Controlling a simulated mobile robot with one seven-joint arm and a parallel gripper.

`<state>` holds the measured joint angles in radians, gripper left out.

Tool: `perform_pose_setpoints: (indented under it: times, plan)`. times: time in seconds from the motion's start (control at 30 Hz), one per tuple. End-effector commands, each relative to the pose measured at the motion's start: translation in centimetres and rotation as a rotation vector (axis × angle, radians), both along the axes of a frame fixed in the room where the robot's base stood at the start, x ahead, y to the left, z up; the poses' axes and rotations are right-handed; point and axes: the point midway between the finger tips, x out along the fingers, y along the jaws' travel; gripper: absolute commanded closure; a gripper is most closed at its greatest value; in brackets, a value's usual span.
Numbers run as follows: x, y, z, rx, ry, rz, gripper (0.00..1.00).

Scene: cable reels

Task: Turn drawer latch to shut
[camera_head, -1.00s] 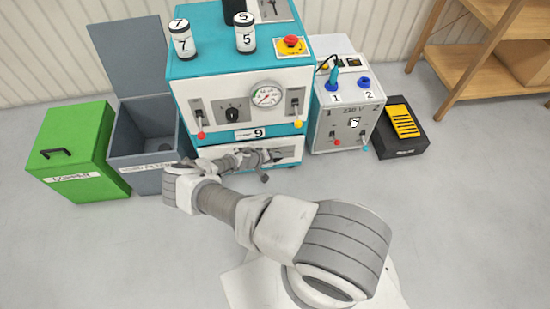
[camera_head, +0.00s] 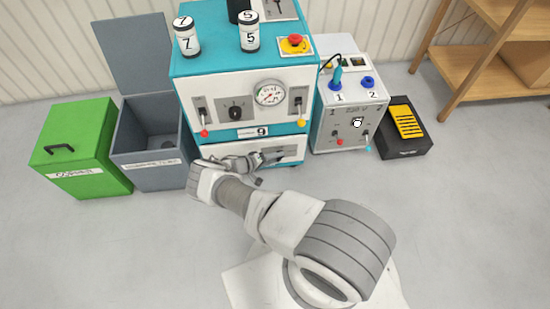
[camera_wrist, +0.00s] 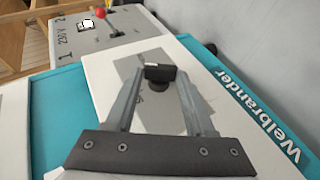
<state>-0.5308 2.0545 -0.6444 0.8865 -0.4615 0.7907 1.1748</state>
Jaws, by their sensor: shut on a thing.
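The drawer (camera_head: 291,153) is a white-fronted drawer low in the teal and white cabinet; in the wrist view its white front (camera_wrist: 205,85) fills the middle. The latch (camera_wrist: 160,73) is a small dark handle on a round dark hub, standing out from that front over a grey plate. My gripper (camera_wrist: 158,80) has its two grey fingers on either side of the latch, with the tips closed on it. In the head view my gripper (camera_head: 268,157) is at the drawer front, and it and my arm hide the latch and part of the drawer.
Above the drawer are a pressure gauge (camera_head: 270,93) and levers on the cabinet. A grey power box (camera_head: 346,118) stands to the right, with a black and yellow case (camera_head: 404,128) beyond. An open grey bin (camera_head: 150,140) and a green box (camera_head: 80,150) stand left. The front floor is clear.

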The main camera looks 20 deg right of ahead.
Motion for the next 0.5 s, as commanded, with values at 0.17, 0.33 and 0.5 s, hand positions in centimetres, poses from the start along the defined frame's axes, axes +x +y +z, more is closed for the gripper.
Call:
perform_pose_setpoints:
  times: [0.17,0.33,0.5]
  plan:
    - [-0.12,-0.02,-0.17,-0.019,0.008,-0.003,1.00]
    - [-0.16,-0.07,-0.16,-0.031,0.011,-0.003,1.00]
    - [-0.17,-0.09,-0.17,-0.032,0.012,-0.003,1.00]
